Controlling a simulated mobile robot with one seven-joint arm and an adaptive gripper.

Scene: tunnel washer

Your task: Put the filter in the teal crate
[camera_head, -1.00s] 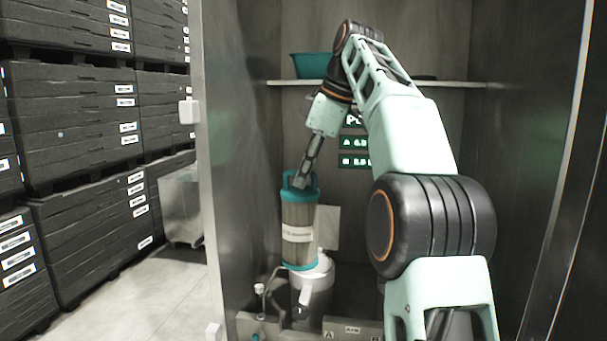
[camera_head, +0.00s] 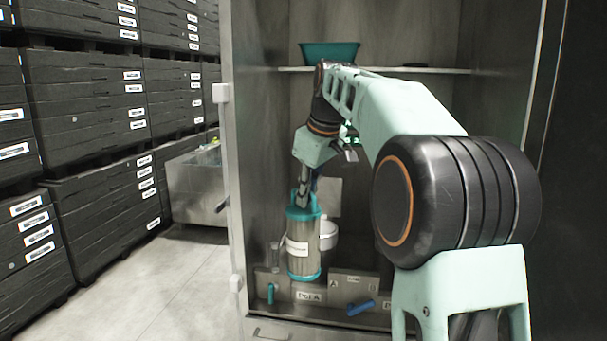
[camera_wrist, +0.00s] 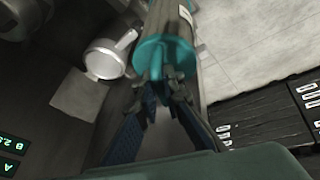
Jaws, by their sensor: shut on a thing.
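The filter (camera_head: 301,262) is a grey pleated cylinder with teal end caps, a teal top handle and a white label. My gripper (camera_head: 303,203) is shut on the handle and holds the filter nearly upright inside the cabinet, in front of the white round housing (camera_head: 328,236). In the wrist view the fingers (camera_wrist: 163,88) close at the filter's teal end (camera_wrist: 165,57). A teal open container (camera_head: 329,53) stands on the upper shelf; it is the only teal container I see, and its inside is hidden.
The cabinet's shelf (camera_head: 420,70) runs behind my arm. Low labelled panels and a blue handle (camera_head: 360,307) sit below the filter. A metal bin (camera_head: 194,190) stands outside at left, beside black stacked crates (camera_head: 95,215). The floor (camera_head: 160,280) between is clear.

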